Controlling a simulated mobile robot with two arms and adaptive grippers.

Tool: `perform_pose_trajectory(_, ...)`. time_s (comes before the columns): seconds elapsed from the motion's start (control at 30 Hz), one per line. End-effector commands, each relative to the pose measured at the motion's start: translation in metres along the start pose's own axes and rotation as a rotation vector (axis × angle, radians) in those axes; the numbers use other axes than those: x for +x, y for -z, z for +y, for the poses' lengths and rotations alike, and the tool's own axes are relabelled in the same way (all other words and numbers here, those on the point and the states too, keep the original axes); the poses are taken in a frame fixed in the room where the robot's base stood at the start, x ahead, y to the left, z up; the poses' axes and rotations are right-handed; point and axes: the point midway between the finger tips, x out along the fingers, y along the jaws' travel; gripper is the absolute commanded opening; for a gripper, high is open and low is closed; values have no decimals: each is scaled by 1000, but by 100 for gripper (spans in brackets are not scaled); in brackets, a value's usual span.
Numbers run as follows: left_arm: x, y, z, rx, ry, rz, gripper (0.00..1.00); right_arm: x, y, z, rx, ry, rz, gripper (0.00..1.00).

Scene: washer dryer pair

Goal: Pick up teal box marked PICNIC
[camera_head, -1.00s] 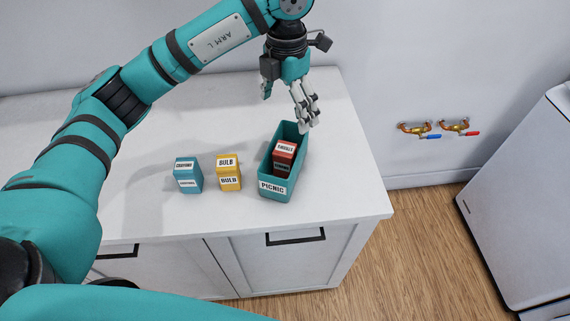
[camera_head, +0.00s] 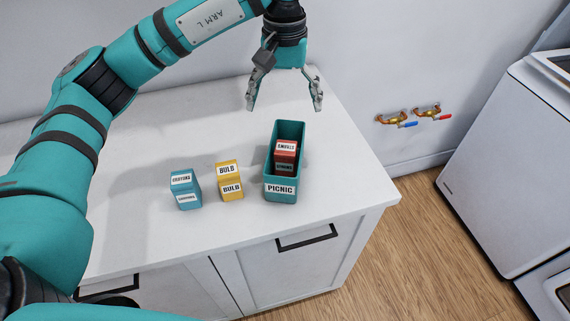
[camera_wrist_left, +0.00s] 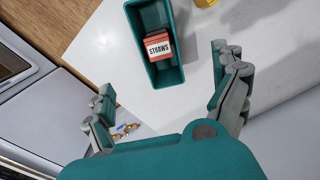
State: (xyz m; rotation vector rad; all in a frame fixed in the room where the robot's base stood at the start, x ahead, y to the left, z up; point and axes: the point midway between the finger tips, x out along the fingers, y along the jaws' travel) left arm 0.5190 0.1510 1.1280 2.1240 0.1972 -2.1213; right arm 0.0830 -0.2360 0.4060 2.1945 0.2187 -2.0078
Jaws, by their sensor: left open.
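The teal box marked PICNIC (camera_head: 281,193) is an open-topped bin standing upright on the white counter, near its right end. A red box (camera_head: 285,152) labelled STRAWS sits inside it; the teal box also shows in the left wrist view (camera_wrist_left: 172,76), with the red box (camera_wrist_left: 158,46) in it. My left gripper (camera_head: 285,104) is open and empty, with its fingers pointing down, above and behind the teal box and apart from it. In the left wrist view its two fingers (camera_wrist_left: 168,95) are spread wide, with the teal box beyond them. My right gripper is not in view.
A yellow BULB box (camera_head: 229,181) and a blue CRAYONS box (camera_head: 185,190) stand left of the teal box on the counter (camera_head: 225,228). Taps (camera_head: 408,118) are on the wall to the right, and a white appliance (camera_head: 505,160) stands at the far right.

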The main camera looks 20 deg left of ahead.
Motion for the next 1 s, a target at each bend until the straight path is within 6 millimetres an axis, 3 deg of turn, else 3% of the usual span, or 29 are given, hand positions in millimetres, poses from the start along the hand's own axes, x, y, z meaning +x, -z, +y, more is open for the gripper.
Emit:
perform_pose_trajectory(0.17, 22, -1, 0, 21, 3, -6, 96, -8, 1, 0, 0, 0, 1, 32)
perform_pose_trajectory(0.6, 109, -1, 0, 17, 1, -4, 96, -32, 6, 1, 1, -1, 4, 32)
perform_pose_trajectory(0.8, 122, -1, 0, 18, 0, -2, 96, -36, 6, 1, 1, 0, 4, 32)
perform_pose_trajectory(1.0, 147, -4, 0, 17, 2, -7, 96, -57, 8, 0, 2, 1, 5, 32)
